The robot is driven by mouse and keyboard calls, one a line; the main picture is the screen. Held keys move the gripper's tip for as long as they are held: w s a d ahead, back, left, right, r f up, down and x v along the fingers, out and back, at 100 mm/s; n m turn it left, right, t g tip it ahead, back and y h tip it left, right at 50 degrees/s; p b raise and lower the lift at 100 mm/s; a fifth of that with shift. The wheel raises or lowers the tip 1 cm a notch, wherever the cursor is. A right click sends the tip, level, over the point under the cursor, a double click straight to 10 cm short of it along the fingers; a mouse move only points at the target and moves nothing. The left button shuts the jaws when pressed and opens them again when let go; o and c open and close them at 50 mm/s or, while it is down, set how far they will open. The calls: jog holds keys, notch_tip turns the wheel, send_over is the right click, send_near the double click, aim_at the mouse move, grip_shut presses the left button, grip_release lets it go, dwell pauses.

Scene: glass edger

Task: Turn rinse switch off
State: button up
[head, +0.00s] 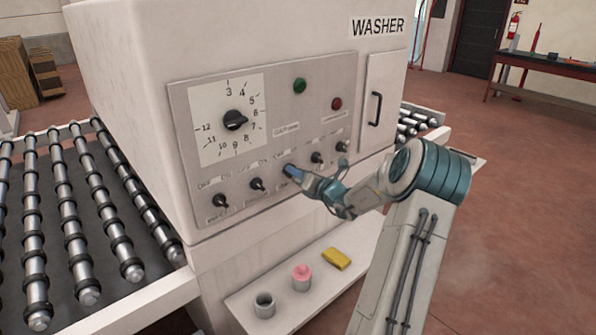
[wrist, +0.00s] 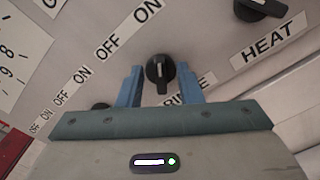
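The rinse switch is a black rotary knob (wrist: 160,73) with a pale pointer line. In the wrist view the line points up, toward the ON label (wrist: 148,10) rather than the OFF label (wrist: 107,46). My gripper (wrist: 161,85) is open, with one blue finger on each side of the knob. I cannot tell whether the fingers touch it. The RINSE label (wrist: 182,94) is partly hidden by the right finger. In the head view my gripper (head: 291,170) is at the washer's control panel (head: 240,100) and hides the rinse knob.
The HEAT knob (wrist: 262,7) is close by on the right. Other knobs (head: 257,184) sit to the left, below a timer dial (head: 235,120). A shelf (head: 325,290) with a yellow sponge (head: 336,259) and cups lies below. Roller conveyors (head: 85,220) flank the washer.

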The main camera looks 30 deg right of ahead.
grip_shut()
jog(key=shift+f+n+b, duration=0.15)
jog(key=shift+n+b, duration=0.15)
jog(key=shift+b, duration=0.4)
jog(key=n+b, duration=0.4)
jog(key=b, duration=0.3)
jog(key=n+b, duration=0.5)
jog(key=b, duration=0.3)
jog(key=a+n+b, duration=0.1)
jog(key=n+b, duration=0.3)
jog(key=b, duration=0.4)
jog(key=shift+n, duration=0.3)
